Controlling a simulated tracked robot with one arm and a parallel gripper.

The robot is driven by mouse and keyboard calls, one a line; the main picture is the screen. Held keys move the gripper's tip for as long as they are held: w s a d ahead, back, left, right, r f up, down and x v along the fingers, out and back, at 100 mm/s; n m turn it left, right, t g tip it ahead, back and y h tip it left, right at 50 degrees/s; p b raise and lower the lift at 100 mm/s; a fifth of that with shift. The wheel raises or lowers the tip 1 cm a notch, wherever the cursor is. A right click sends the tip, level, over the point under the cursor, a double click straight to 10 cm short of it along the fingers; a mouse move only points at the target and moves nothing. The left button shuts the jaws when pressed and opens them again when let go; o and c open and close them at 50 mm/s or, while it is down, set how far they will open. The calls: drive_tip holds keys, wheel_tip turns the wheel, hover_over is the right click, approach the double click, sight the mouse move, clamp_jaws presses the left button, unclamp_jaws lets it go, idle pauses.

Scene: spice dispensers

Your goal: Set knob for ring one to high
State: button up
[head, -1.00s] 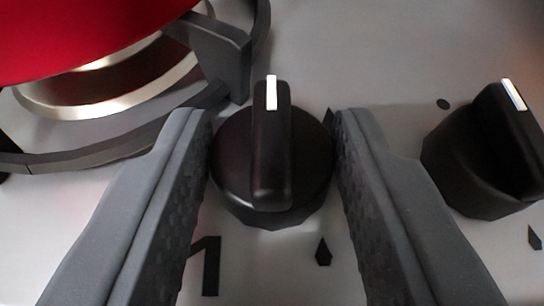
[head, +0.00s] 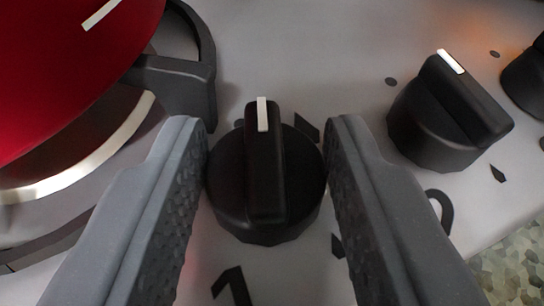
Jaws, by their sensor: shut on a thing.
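The black knob (head: 263,190) above the printed numeral 1 (head: 232,287) stands between the fingers of my gripper (head: 266,150). The gripper is shut on its round sides, one finger pad at the left and one at the right. The knob's white pointer line (head: 262,114) faces away from me, up the picture. On the panel, a small dark dot (head: 239,123) shows just left of the pointer. A larger dark wedge mark (head: 307,127) shows to its right, and the pointer lies between the two. Another drop-shaped mark (head: 337,245) is partly hidden by the right finger.
A red pot (head: 80,70) sits on a dark grate (head: 180,85) close at the left. A second black knob (head: 450,115) with a white line is at the right, and a third (head: 525,80) is cut by the edge. The panel's edge and a speckled surface (head: 515,270) show at lower right.

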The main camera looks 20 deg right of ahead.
drive_tip(key=shift+s+a+f, duration=0.2)
drive_tip(key=shift+f, duration=0.25)
drive_tip(key=o, duration=1)
drive_tip(key=shift+r, duration=0.15)
drive_tip(key=shift+d+r, duration=0.1)
drive_tip(key=b+v, duration=0.2)
drive_tip(key=v, duration=0.2)
drive_tip(key=b+v, duration=0.2)
drive_tip(key=v, duration=0.3)
drive_tip(key=b+v, duration=0.2)
drive_tip(key=v, duration=0.2)
drive_tip(key=shift+s+a, duration=0.1)
drive_tip(key=shift+a, duration=0.25)
drive_tip(key=shift+r, duration=0.1)
